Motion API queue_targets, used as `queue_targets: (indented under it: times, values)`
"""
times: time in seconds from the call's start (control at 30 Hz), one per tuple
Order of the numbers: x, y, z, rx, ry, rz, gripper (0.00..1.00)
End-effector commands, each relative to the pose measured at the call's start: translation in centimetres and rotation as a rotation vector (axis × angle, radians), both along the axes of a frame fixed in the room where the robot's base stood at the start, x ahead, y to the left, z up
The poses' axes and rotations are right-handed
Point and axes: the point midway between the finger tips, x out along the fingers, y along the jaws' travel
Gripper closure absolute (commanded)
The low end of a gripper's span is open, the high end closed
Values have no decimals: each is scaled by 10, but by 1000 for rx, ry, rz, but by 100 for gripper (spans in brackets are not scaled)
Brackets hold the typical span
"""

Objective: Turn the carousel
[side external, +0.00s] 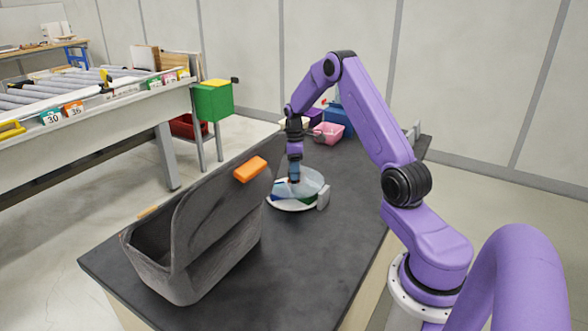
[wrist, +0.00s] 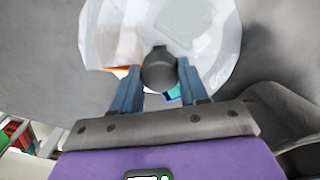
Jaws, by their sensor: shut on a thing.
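The carousel (side external: 311,187) is a round, low turntable with a clear cover and coloured sections, standing on the dark table. In the wrist view its translucent disc (wrist: 205,35) fills the top middle, with orange and teal patches showing at its edge. A dark round knob (wrist: 158,70) stands at the disc's middle. My gripper (side external: 294,181) reaches straight down over the carousel. Its two blue fingers (wrist: 158,75) are on either side of the knob and are shut on it. The fingertips' contact is partly hidden by the knob.
A small grey block (side external: 323,196) is beside the carousel's right rim. Pink (side external: 329,133) and blue bins (side external: 340,121) stand behind. The table's (side external: 315,260) front right is clear.

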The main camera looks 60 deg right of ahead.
Motion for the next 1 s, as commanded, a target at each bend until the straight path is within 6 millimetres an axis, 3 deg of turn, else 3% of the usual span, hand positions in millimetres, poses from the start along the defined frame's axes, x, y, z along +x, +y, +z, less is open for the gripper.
queue_targets:
  times: [1.0]
  values:
    - [1, 0, 1, -1, -2, 508, 100]
